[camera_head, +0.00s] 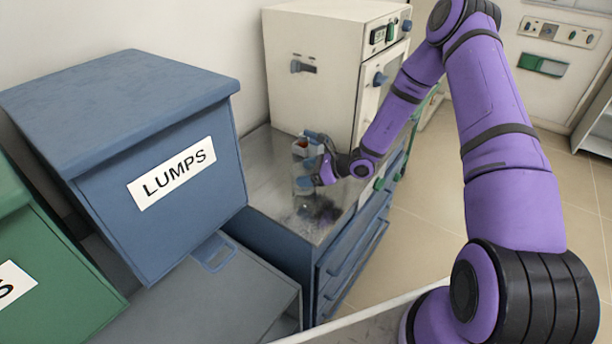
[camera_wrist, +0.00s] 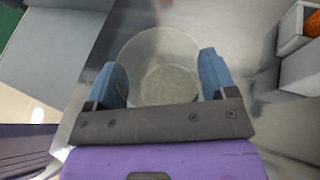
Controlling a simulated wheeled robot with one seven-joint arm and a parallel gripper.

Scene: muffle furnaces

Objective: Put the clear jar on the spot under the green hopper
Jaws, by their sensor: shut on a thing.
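The clear jar (camera_wrist: 165,88) is an empty-looking, round, open vessel seen from above in the wrist view. My gripper (camera_wrist: 163,78) is shut on it, with one blue finger at each side. In the head view my gripper (camera_head: 311,163) is over the metal worktop beside the cream furnace, and the jar is small and hard to make out. I cannot tell whether the jar touches the worktop. The green hopper (camera_head: 52,262) is cut off at the lower left of the head view, with part of a white label. The spot under it is hidden.
A blue hopper (camera_head: 165,165) labelled LUMPS stands between the green hopper and the worktop (camera_head: 262,190). A grey ledge (camera_head: 225,305) lies below it. The cream furnace (camera_head: 325,75) stands behind. A container with orange contents (camera_wrist: 297,28) is close right of the jar.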

